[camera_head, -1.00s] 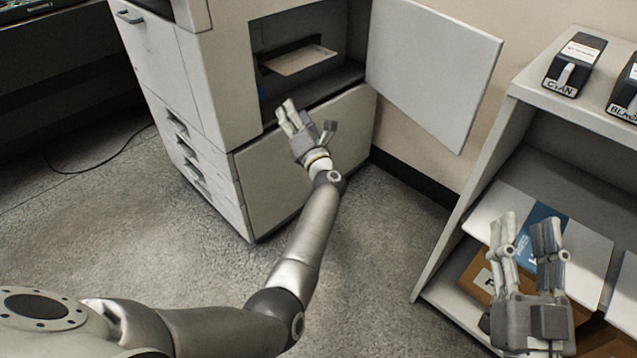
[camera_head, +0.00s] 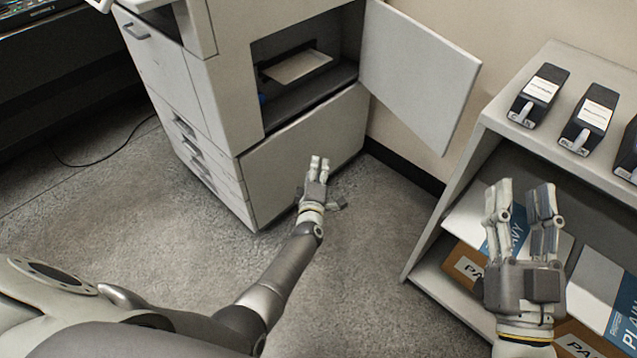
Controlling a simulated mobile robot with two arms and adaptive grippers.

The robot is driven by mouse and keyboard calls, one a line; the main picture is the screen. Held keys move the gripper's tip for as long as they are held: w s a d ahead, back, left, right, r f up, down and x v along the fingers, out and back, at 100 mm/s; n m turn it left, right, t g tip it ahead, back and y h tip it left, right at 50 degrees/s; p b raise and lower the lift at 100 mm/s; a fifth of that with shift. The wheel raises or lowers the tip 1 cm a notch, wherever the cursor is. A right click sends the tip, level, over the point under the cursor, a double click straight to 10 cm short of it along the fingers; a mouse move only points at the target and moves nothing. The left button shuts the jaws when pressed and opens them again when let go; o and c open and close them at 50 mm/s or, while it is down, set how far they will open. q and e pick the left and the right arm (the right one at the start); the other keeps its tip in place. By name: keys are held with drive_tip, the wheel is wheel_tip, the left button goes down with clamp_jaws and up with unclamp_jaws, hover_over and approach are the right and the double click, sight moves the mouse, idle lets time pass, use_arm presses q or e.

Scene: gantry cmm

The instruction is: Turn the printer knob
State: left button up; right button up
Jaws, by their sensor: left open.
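The printer (camera_head: 222,85) stands at the upper left with its side door (camera_head: 418,75) swung open to the right. Inside the open bay is a tray with a pale sheet (camera_head: 298,67). A small blue part (camera_head: 262,99), perhaps the knob, shows at the bay's lower left edge; its shape is too small to make out. My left gripper (camera_head: 319,163) is open and empty, in front of the lower front panel, below and right of the blue part. My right gripper (camera_head: 520,190) is open and empty in front of the shelf.
A shelf unit (camera_head: 497,110) at the right bears several dark toner cartridges (camera_head: 540,92) on top, with paper packs (camera_head: 465,268) below. The open door juts toward the shelf. The grey floor (camera_head: 150,230) in front of the printer is clear.

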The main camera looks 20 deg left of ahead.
use_arm(q)
drive_tip(key=s+f+m, duration=0.1)
drive_tip(key=s+d+f+m+h+p, duration=0.1)
drive_tip(key=s+d+f+m+g+h+p, duration=0.1)
drive_tip(key=shift+s+f, duration=0.25)
drive_tip(key=shift+s, duration=0.15)
use_arm(e)
wheel_tip(320, 180, up, 3)
drive_tip(key=shift+r, duration=0.1)
